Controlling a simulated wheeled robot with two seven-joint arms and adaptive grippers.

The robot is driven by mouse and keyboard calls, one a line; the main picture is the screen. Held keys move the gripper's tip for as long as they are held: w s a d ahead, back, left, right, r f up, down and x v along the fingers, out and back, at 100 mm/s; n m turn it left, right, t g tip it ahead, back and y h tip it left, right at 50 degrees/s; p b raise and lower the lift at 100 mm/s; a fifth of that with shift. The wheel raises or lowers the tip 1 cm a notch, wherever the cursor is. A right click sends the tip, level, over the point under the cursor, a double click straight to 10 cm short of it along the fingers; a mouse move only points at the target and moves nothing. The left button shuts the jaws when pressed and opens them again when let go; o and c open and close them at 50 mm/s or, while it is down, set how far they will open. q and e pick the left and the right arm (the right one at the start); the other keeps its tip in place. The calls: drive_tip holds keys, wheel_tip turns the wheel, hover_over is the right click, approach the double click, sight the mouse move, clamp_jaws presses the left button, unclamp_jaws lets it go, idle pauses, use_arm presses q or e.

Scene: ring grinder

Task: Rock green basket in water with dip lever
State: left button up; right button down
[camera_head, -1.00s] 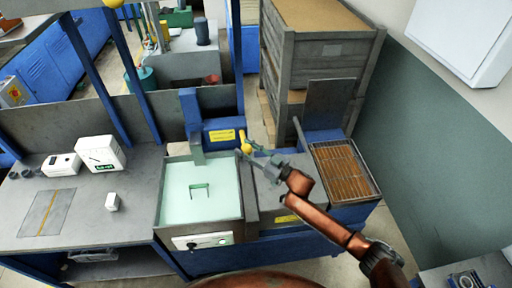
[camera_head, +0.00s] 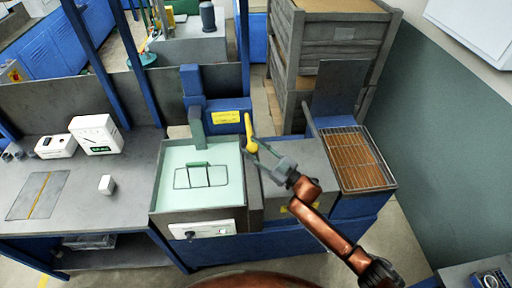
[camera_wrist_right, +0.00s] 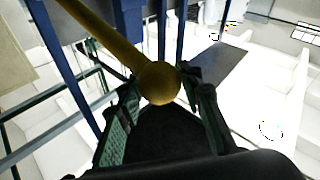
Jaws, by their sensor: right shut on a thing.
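The dip lever (camera_head: 248,128) is a yellow rod with a round knob beside the tank's right rear corner. My right gripper (camera_head: 255,150) is shut on the knob; the wrist view shows the ball (camera_wrist_right: 158,83) between its two fingers. The green basket (camera_head: 201,177) is in the pale water of the tank (camera_head: 196,218). Its thin dark-green rim and handle show at the surface, and its lower part is hidden. Dark-green bars, likely the basket's, show at the left of the wrist view. My left gripper is not in view.
A grey box-like surface (camera_head: 300,152) and a wire-topped tray (camera_head: 351,160) stand right of the tank. A white meter (camera_head: 96,135) and a small white block (camera_head: 106,185) are on the left bench. A blue post (camera_head: 192,88) rises behind the tank.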

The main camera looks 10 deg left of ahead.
drive_tip(key=shift+f, duration=0.2)
drive_tip(key=c, duration=1.4)
unclamp_jaws()
drive_tip(key=shift+a+r, duration=0.1)
drive_tip(key=shift+o, duration=0.2)
drive_tip(key=v, duration=1.2)
drive_tip(key=shift+r, duration=0.1)
